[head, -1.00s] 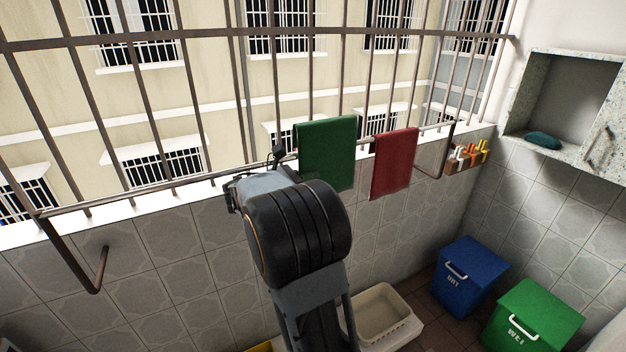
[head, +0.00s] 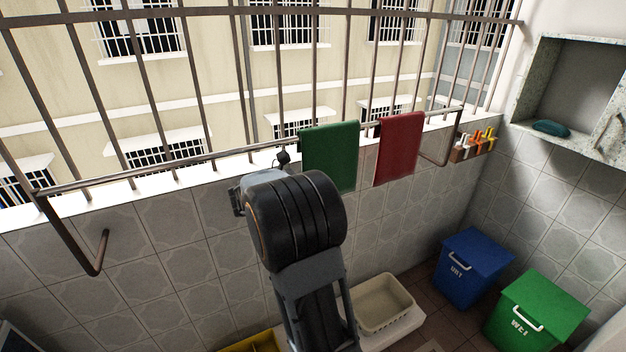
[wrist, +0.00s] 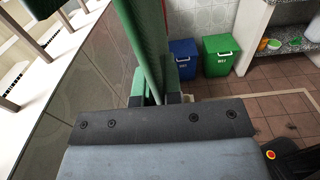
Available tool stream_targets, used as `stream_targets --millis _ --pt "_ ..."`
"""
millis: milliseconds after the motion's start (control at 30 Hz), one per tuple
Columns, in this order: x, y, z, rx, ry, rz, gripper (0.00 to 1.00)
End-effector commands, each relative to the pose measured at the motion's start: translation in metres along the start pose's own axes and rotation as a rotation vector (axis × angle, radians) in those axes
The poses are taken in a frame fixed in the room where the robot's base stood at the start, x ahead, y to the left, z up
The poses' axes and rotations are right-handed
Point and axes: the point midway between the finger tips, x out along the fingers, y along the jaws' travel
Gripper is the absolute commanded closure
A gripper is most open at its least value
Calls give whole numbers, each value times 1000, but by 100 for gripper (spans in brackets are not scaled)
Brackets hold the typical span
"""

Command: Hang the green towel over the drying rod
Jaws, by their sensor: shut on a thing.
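The green towel (head: 329,158) is at the drying rod (head: 210,159), with its front part hanging on the near side and its top fold at or just above the rod. Whether it rests on the rod is hard to tell. In the wrist view the towel (wrist: 143,30) rises from between the fingers of my gripper (wrist: 155,100). My gripper is shut on the towel at its left end. In the head view my arm mostly hides the gripper.
A red towel (head: 398,150) hangs on the rod just right of the green one. Window bars stand behind the rod. A clothespin basket (head: 472,147) is at the right. Blue (head: 470,270) and green bins (head: 537,313) and a basin (head: 382,303) are below.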

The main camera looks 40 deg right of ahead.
Motion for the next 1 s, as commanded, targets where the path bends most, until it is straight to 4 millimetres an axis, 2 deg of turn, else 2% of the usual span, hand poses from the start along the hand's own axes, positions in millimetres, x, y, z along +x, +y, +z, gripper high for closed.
stream_targets --millis 333,400,667,1000 --pt "0 0 -1 0 -1 0 100" --pt "0 0 -1 0 -1 0 89" --pt "0 0 -1 0 0 0 64" --pt "-7 1 -1 -1 1 3 64"
